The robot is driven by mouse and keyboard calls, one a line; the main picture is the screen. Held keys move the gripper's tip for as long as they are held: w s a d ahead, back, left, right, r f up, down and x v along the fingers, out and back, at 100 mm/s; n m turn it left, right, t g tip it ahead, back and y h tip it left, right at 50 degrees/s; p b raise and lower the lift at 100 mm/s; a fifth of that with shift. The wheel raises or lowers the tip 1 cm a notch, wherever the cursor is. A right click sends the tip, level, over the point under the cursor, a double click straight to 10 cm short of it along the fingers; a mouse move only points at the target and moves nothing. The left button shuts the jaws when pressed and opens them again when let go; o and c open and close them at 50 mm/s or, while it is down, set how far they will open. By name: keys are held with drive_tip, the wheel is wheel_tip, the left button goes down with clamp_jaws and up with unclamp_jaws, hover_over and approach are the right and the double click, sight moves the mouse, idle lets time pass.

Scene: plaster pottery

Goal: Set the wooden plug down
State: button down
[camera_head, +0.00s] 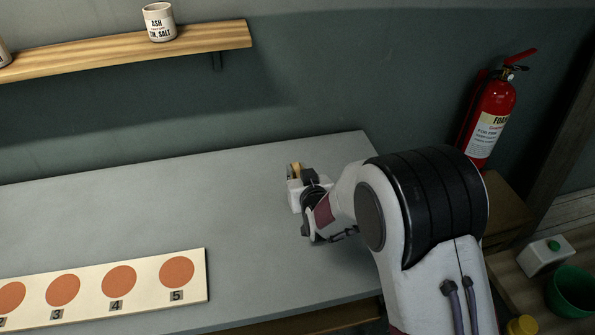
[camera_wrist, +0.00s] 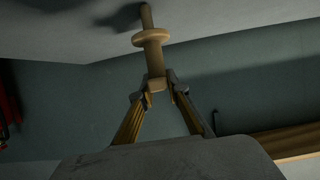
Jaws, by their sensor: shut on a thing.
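The wooden plug (camera_wrist: 153,50) shows in the wrist view, a pale turned piece with a round flange and a thinner stem beyond it. My gripper (camera_wrist: 156,84) is shut on its near end, with one fingertip on each side. The stem points toward the grey tabletop (camera_wrist: 60,30), and a dark shadow lies close beside its tip. I cannot tell whether the tip touches the table. In the head view my gripper (camera_head: 296,178) is low over the right part of the table (camera_head: 230,200). A small tan part shows there, but I cannot tell plug from finger.
A cream board (camera_head: 138,292) with orange numbered discs lies at the table's front left. The table between board and gripper is clear. A wooden shelf (camera_head: 120,55) with a white pot (camera_head: 159,22) is on the wall. A red extinguisher (camera_head: 492,120) hangs at the right.

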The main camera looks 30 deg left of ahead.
drive_tip(key=shift+f, duration=0.15)
drive_tip(key=c, duration=2)
unclamp_jaws()
drive_tip(key=shift+o, duration=0.2)
drive_tip(key=v, duration=1.2)
